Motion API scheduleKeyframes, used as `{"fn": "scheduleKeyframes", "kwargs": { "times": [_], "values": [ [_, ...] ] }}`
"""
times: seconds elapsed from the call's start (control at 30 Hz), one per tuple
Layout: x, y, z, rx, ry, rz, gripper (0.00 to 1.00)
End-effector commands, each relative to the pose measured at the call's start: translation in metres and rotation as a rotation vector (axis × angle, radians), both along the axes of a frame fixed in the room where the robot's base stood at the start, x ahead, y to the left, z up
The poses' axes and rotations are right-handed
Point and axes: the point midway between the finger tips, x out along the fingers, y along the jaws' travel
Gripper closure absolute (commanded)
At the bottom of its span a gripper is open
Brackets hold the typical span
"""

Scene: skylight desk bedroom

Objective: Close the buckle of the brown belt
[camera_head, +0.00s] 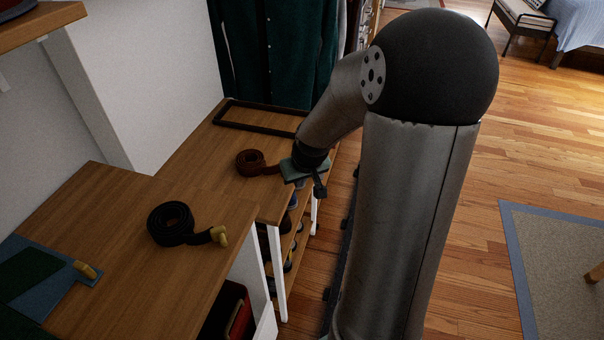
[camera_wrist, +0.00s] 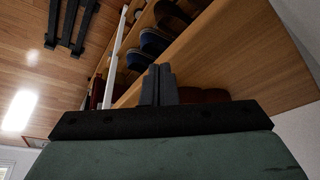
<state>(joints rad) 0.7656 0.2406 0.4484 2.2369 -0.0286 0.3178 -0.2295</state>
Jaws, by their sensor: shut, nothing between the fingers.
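The brown belt (camera_head: 251,162) lies coiled on the farther wooden bench top, its free end running right toward my gripper. Its buckle does not show; my gripper and wrist cover that end in the head view. My gripper (camera_head: 320,190) is at the bench's right edge, beside the belt's end. In the wrist view the fingers (camera_wrist: 158,70) are together with nothing between them. A dark red-brown shape, probably the brown belt (camera_wrist: 205,95), shows just behind the fingers, partly hidden by the gripper body. Whether I touch the belt cannot be told.
A black belt (camera_head: 170,224) with a gold buckle (camera_head: 219,235) lies coiled on the nearer wooden top (camera_head: 120,265). A dark rectangular frame (camera_head: 255,117) lies at the bench's far end, below hanging dark green clothes (camera_head: 285,50). Shoes (camera_wrist: 155,40) stand on shelves under the bench.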

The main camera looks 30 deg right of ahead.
Motion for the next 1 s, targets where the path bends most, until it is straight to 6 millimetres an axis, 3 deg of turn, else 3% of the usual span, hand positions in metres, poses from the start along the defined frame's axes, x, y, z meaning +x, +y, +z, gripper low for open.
{"fn": "scheduleKeyframes", "kwargs": {
  "times": [0.07,0.33,1.0],
  "values": [
    [0.006,0.001,-0.018,0.002,0.002,0.004,1.00],
    [0.040,-0.003,-0.013,-0.001,-0.001,0.002,1.00],
    [0.050,0.004,-0.011,0.000,0.001,0.051,1.00]
  ]
}}
